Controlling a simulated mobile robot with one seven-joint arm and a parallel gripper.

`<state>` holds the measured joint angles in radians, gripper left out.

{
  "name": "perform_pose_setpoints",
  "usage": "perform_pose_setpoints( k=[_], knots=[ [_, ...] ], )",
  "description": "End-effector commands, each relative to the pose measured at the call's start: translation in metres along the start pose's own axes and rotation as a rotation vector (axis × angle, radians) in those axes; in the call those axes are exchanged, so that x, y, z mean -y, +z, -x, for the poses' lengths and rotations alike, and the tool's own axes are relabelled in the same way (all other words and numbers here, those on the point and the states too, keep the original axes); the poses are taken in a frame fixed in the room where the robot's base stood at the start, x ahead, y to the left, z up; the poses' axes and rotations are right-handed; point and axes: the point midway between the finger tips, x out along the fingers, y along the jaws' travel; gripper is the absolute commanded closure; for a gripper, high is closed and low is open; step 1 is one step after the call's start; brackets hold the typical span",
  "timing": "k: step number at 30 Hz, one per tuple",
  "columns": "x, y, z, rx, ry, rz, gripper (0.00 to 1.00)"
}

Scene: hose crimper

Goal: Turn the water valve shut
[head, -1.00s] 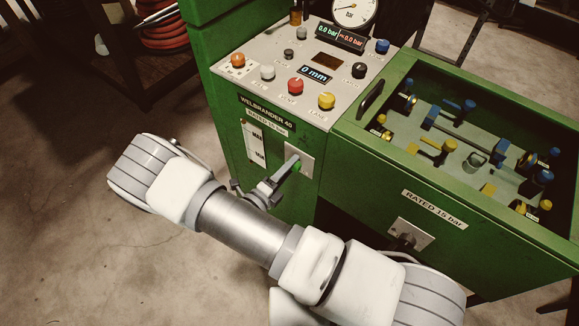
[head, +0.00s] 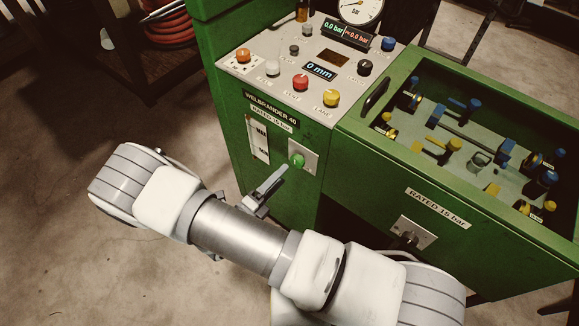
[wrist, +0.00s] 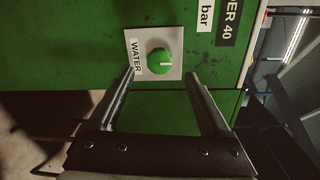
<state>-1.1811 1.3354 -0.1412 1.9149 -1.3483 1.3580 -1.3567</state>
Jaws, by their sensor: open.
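The water valve is a round green knob (head: 297,160) on a pale square plate on the green machine's front. In the wrist view the knob (wrist: 159,61) has a white mark pointing right, and the plate reads "WATER". My gripper (head: 280,176) is just below and left of the knob in the head view, apart from it. In the wrist view my gripper (wrist: 160,76) is open and empty, its fingers spread to either side below the knob, which lies roughly centred between them. My arm hides part of the machine's lower front in the head view.
The sloped panel (head: 283,68) above carries several coloured knobs and a gauge (head: 361,8). A green trough (head: 440,205) with blue and yellow fittings stands at right, with another plate (head: 413,233) on its front. Open concrete floor (head: 60,230) lies at left.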

Motion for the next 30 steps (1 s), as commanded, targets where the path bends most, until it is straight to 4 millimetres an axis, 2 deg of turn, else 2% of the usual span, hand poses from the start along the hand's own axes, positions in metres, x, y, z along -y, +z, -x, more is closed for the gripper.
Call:
perform_pose_setpoints(
  k=[1, 6, 13, 18, 30],
  knots=[
    [-0.001, 0.001, 0.014, 0.003, 0.003, -0.001, 0.18],
    [-0.001, 0.001, 0.055, 0.003, 0.002, -0.001, 0.18],
    [-0.001, 0.001, 0.095, 0.002, 0.001, -0.002, 0.18],
    [0.000, 0.000, 0.107, 0.000, 0.000, 0.000, 0.18],
    [0.000, 0.000, 0.109, 0.000, 0.000, 0.001, 0.18]
  ],
)
